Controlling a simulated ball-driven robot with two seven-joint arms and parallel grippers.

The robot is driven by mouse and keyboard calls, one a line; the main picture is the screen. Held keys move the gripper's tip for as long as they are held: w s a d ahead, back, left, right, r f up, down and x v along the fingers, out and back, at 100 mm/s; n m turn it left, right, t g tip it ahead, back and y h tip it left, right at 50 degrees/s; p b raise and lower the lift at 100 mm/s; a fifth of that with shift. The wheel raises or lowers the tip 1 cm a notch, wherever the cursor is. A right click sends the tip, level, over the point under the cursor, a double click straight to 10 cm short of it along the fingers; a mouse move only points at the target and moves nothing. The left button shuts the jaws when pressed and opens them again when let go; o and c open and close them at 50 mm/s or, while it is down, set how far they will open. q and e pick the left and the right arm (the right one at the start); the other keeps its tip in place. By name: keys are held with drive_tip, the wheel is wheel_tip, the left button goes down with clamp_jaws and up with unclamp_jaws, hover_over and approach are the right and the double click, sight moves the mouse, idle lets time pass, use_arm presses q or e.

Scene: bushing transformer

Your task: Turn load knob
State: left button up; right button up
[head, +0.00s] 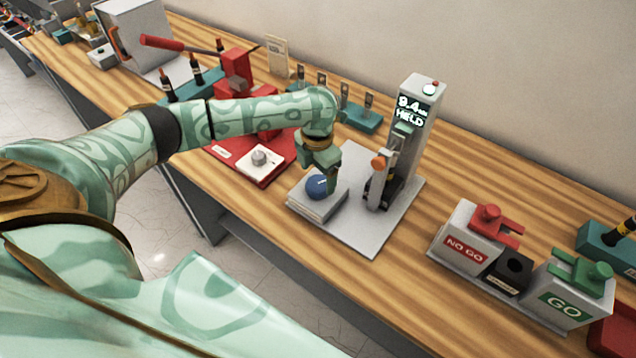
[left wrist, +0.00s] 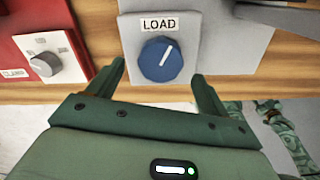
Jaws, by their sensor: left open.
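The blue load knob (head: 318,184) sits on a grey box at the front left corner of the grey base plate. In the left wrist view the knob (left wrist: 161,59) lies below the LOAD label, and its white mark points up and slightly right. My left gripper (head: 322,180) is above and around the knob in the head view. In the left wrist view its two fingers (left wrist: 160,75) are spread, one on each side of the knob, with gaps to it. The display (head: 411,110) on the grey tower reads 9.4 and HELD. My right gripper is not in view.
A red fixture with a grey clamp knob (head: 259,157) stands left of the load box. The NO GO box (head: 466,240) and GO box (head: 568,293) stand to the right. Bare wooden bench (head: 400,275) lies between the plate and those boxes.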

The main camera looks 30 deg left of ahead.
sight(318, 183)
use_arm(q)
drive_tip(key=shift+f, duration=1.6)
